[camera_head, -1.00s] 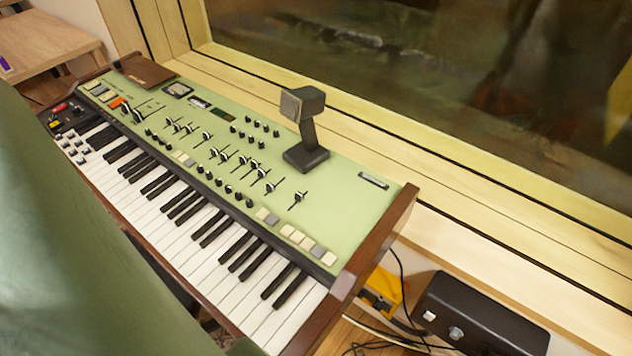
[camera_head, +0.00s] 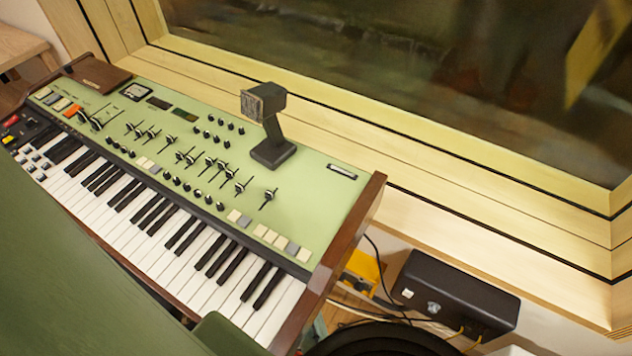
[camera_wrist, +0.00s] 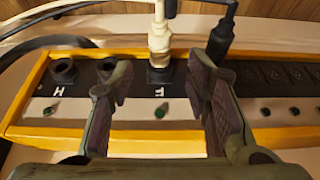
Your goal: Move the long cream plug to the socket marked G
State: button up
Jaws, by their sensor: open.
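In the wrist view a cream plug (camera_wrist: 159,42) stands upright in the socket marked F of a yellow-edged power strip (camera_wrist: 40,130). My gripper (camera_wrist: 160,80) is open, its two dark fingers apart on either side of the F socket and nearer the camera. No contact with the plug shows. To the left is an open round socket (camera_wrist: 63,70) above the mark H. Another round opening (camera_wrist: 104,68) lies between H and F, partly behind the left finger. No mark G can be read. My gripper cannot be made out in the head view.
A black plug (camera_wrist: 221,42) stands close to the right of the cream one, behind the right finger. Dark cables (camera_wrist: 40,45) cross the upper left. The head view shows a keyboard (camera_head: 330,240), a yellow object (camera_head: 362,268) and a black box (camera_head: 455,290).

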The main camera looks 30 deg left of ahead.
jog(key=x, duration=0.4)
jog(key=shift+f, duration=0.45)
jog(key=shift+c, duration=0.5)
grip_shut()
dwell(0.5)
